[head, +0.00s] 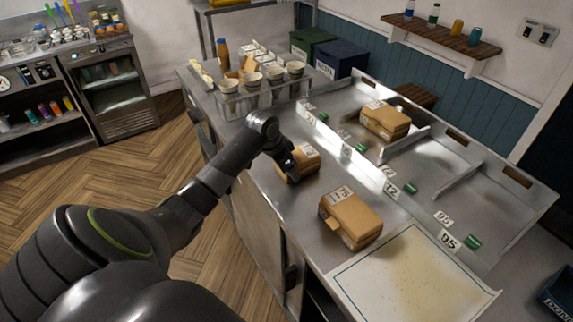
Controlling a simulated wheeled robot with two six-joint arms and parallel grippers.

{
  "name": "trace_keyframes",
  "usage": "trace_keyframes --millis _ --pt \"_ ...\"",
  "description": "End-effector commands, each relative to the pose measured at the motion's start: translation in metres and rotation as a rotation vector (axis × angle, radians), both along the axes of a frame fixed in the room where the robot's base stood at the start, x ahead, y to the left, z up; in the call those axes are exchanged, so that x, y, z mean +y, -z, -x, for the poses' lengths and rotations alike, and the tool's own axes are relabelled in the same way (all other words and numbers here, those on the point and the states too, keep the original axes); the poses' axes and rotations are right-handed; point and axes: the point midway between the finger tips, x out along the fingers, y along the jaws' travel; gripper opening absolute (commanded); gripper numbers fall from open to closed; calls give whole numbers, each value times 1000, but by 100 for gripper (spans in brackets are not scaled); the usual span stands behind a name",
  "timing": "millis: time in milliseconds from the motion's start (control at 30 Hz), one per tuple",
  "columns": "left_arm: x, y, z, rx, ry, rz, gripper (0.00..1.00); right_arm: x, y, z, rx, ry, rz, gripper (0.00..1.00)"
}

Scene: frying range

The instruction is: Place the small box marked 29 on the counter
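A small brown cardboard box with a white label (308,158) is on or just above the steel counter (262,172), near its left edge. The label is too small to read, so I cannot tell whether it is marked 29. My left gripper (291,172) reaches down at this box, and its dark fingers cover part of the box's left side. I cannot tell whether the fingers are closed on it. A larger labelled brown box (352,222) sits nearer on the counter. Another brown box (386,122) sits in a divided bay behind. My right gripper is out of view.
A stained white mat (410,275) lies at the near right. Low metal dividers (458,185) split the back bays, with tags and green cylinders along their front. Several cups (274,73) stand at the far left end. Bare counter lies between the two front boxes.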

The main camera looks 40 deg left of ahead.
Motion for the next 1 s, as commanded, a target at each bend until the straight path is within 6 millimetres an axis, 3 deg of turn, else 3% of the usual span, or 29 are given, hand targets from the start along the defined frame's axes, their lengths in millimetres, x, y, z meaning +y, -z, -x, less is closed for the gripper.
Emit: trace_keyframes --millis 167,200,367,767,1000 --pt "0 1 0 0 0 0 49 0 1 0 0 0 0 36" --pt "0 2 0 0 -1 0 73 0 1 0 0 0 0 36" --pt "0 2 0 0 0 0 94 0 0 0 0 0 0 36" --pt "1 -6 1 -2 1 0 94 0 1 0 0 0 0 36" --pt "7 -44 16 -6 1 -5 94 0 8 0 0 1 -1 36"
